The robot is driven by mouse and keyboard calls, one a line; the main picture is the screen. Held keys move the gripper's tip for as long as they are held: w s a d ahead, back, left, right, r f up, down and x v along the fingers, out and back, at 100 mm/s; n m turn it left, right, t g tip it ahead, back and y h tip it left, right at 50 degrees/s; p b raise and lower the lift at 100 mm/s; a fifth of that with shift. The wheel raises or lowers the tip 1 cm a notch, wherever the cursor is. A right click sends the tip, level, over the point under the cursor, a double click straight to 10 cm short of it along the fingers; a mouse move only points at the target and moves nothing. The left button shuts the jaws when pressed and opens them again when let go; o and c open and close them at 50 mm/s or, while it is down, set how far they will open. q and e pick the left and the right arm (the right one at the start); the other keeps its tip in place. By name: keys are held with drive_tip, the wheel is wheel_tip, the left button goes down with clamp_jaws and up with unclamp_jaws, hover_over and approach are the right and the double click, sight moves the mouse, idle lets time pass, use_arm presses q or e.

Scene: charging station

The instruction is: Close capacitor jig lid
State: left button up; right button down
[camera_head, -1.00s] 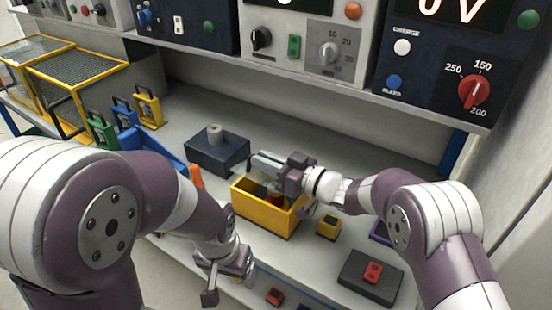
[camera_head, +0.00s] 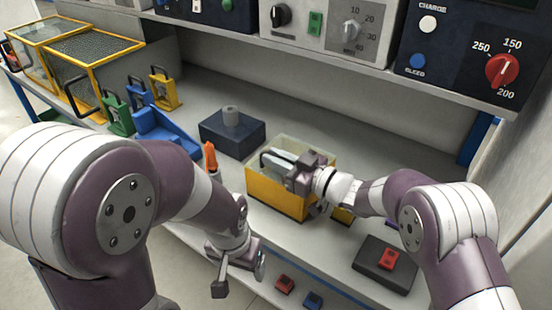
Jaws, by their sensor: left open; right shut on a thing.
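The capacitor jig is a yellow box (camera_head: 270,192) on the bench, at the middle of the head view. A pale see-through lid (camera_head: 305,148) lies over its top; I cannot tell if it is fully down. The fingers and wrist hide part of the lid and the box's inside. My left gripper (camera_head: 240,274) is open and empty, low at the bench's front edge, apart from the jig.
A dark block with a grey cylinder (camera_head: 231,118) stands behind the jig. An orange-topped item (camera_head: 210,155) is to its left. A dark pad with a red button (camera_head: 388,259) lies at front right. Instrument panels hang above.

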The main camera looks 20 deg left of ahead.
drive_tip(key=shift+f, duration=0.3)
drive_tip(key=c, duration=1.5)
unclamp_jaws()
drive_tip(key=shift+s, duration=0.1)
drive_tip(key=o, duration=0.3)
drive_tip(key=shift+d, duration=0.1)
drive_tip(key=shift+o, duration=0.2)
drive_tip(key=shift+d+r, duration=0.1)
drive_tip(key=v, duration=1.2)
drive_tip(key=shift+d, duration=0.35)
